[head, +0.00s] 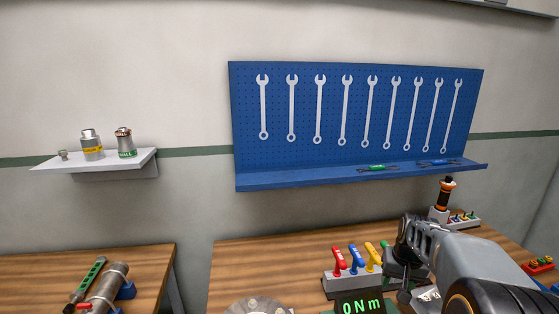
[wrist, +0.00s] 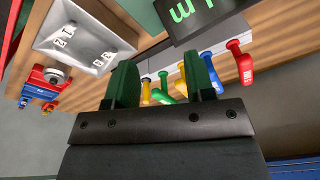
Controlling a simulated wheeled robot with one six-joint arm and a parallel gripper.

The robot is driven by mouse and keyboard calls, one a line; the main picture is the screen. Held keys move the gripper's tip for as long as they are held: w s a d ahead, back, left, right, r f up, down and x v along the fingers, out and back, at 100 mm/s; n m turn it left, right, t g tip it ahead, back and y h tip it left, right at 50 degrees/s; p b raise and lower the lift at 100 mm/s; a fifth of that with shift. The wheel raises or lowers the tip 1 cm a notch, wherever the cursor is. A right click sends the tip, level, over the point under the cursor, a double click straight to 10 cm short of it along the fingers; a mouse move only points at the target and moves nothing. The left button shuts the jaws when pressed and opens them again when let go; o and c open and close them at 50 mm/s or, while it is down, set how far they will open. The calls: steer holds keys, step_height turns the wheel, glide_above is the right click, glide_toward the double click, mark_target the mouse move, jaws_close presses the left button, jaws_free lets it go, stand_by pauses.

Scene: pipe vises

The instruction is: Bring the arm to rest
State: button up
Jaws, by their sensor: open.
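My gripper (wrist: 162,82) shows in the wrist view with its two dark green fingers apart and nothing held between them. In the head view my arm reaches in from the lower right over the workbench (head: 240,258), and the fingers are hard to make out there. Beyond the fingers in the wrist view are coloured handles, including a red handle (wrist: 240,62) and a blue handle (wrist: 210,73). They look apart from the fingers.
A holder with red, blue and yellow handles (head: 357,258) stands left of my arm, behind a display (head: 360,302) reading 0 Nm. An orange-black tool (head: 445,193) stands upright behind my arm. A blue wrench board (head: 300,180) and a white shelf (head: 60,164) hang on the wall.

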steer(key=s+a+r+n+t, duration=0.2)
steer(key=s+a+r+n, duration=0.1)
steer(key=s+a, duration=1)
steer(key=shift+s+a+t, duration=0.25)
steer(key=shift+s+t, duration=0.05)
steer(key=shift+s, duration=0.65)
